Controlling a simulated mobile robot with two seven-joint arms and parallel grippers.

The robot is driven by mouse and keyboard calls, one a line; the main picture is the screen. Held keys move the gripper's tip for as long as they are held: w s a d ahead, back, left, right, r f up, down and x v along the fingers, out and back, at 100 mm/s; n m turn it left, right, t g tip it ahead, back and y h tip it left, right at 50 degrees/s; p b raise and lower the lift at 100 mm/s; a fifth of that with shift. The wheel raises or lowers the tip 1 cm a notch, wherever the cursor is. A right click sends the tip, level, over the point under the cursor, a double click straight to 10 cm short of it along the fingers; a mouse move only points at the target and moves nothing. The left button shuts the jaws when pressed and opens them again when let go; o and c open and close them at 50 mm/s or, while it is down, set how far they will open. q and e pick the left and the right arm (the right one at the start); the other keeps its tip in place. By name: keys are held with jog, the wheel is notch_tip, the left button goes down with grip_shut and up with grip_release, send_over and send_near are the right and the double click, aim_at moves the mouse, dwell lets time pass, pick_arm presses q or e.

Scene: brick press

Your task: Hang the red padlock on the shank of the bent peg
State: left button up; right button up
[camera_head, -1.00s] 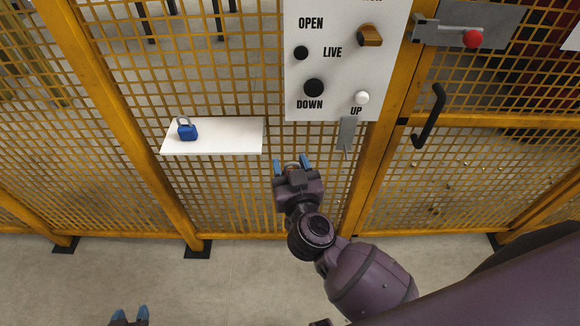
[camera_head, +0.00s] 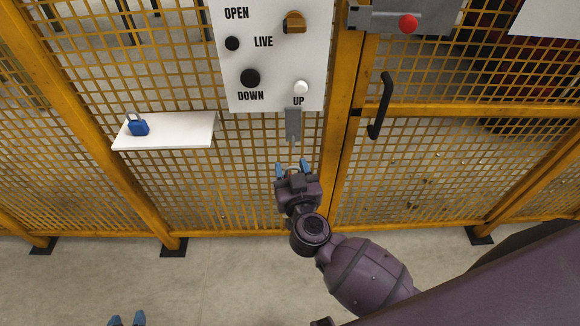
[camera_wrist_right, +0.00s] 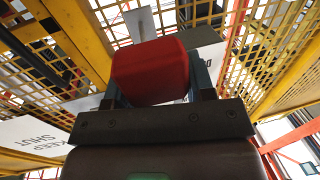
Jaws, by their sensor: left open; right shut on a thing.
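The red padlock (camera_wrist_right: 150,72) fills the middle of the right wrist view, its body between the fingers of my right gripper (camera_wrist_right: 155,90). In the head view my right gripper (camera_head: 292,168) is shut on it and hides most of it. The bent peg (camera_head: 293,122) is on a grey metal plate under the panel's lower edge, above my right gripper in the picture. The padlock appears apart from it; the depth gap is unclear. My left gripper (camera_head: 127,319) is open and empty at the bottom left edge, only its blue fingertips showing.
A white panel (camera_head: 270,70) with knobs and buttons stands over the peg. A white shelf (camera_head: 180,131) with a blue padlock (camera_head: 138,126) is to the left. A yellow mesh fence, a black door handle (camera_head: 381,106) and a red-knobbed latch (camera_head: 408,24) are around.

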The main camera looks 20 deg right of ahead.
jog(key=shift+s+d+f, duration=0.15)
jog(key=shift+d, duration=0.15)
jog(key=shift+a, duration=0.1)
